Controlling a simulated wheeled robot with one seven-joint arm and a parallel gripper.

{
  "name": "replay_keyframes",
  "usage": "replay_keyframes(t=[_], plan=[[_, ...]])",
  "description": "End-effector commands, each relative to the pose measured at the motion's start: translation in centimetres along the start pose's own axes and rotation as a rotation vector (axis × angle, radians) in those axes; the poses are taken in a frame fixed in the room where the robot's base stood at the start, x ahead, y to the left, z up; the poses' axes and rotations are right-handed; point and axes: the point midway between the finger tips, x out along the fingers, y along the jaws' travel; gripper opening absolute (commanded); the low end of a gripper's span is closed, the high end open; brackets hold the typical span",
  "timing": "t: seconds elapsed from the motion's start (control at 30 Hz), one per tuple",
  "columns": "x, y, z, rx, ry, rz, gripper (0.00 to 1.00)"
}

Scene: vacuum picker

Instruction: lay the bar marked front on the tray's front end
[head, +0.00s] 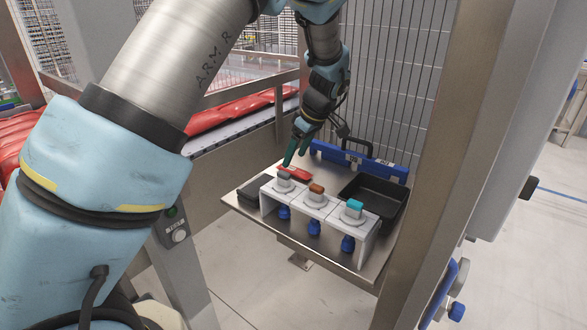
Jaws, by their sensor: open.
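My gripper (292,157) has dark green fingers and points down over the left part of a small metal table. Its fingertips appear close to a red piece (294,178) and a grey-topped fitting (284,181); whether they touch anything I cannot tell. The jaws look empty. A long blue bar (357,160) with light patches lies along the table's far side. Its markings are too small to read, so I cannot tell whether it is marked front. A black open tray (374,199) sits at the table's right, partly hidden by a white rack.
The white rack (317,206) stands at the near edge with grey, brown and teal-topped fittings, blue cups below. A black flat item (256,189) lies at the left. A wire mesh fence (392,70) stands behind, a post (440,130) at right, a conveyor with red bags (225,112) at left.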

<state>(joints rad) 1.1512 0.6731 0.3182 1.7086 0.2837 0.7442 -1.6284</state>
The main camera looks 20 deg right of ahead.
Motion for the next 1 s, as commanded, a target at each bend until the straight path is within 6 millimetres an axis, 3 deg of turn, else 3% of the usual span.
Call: replay_keyframes(t=[0.3,1.0], plan=[[3.5,-0.1,0.2,0.0,0.0,-0.002,0.75],[3.8,0.0,0.3,0.001,0.001,-0.001,0.73]])
